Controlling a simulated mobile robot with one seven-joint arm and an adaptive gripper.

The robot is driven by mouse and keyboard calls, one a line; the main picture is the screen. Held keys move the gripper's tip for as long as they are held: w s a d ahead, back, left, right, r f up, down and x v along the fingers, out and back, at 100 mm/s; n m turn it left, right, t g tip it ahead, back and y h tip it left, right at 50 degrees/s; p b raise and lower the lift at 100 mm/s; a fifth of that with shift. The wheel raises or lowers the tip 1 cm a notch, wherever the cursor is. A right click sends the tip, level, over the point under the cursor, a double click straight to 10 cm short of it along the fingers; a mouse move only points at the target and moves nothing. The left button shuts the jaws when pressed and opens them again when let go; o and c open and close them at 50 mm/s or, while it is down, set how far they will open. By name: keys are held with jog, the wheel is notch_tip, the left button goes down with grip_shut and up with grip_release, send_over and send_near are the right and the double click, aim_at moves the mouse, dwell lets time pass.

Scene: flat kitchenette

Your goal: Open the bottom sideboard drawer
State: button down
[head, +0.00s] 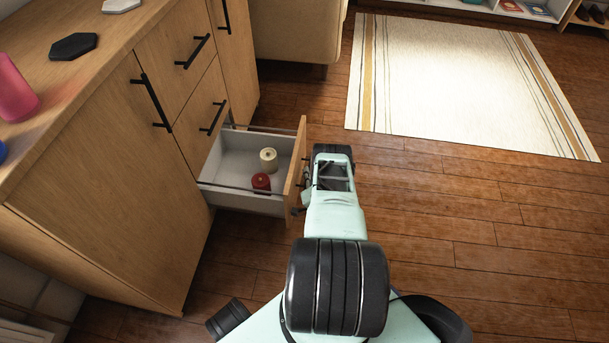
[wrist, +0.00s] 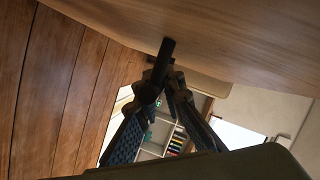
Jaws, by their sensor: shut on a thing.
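The bottom sideboard drawer (head: 234,182) is pulled well out of the wooden sideboard (head: 150,190) in the head view. Inside it stand a cream spool-like item (head: 268,160) and a red one (head: 261,182). My gripper (head: 302,186) is at the outer face of the drawer front (head: 295,165), partly hidden by my arm. In the wrist view my gripper (wrist: 160,88) is shut on the dark bar handle (wrist: 166,50), beside the wooden drawer front (wrist: 230,40).
Two closed drawers with black handles (head: 193,51) (head: 213,117) are above the open one. A cupboard door with a handle (head: 156,103) is to the left. Wooden floor (head: 450,220) and a striped rug (head: 450,80) lie clear at right.

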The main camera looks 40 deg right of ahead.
jog(key=shift+d, duration=0.1)
jog(key=c, duration=2)
grip_release()
jog(key=shift+c, duration=0.2)
jog(key=shift+r, duration=0.1)
notch_tip(320, 180, up, 10)
jog(key=shift+f, duration=0.1)
jog(key=shift+w, duration=0.1)
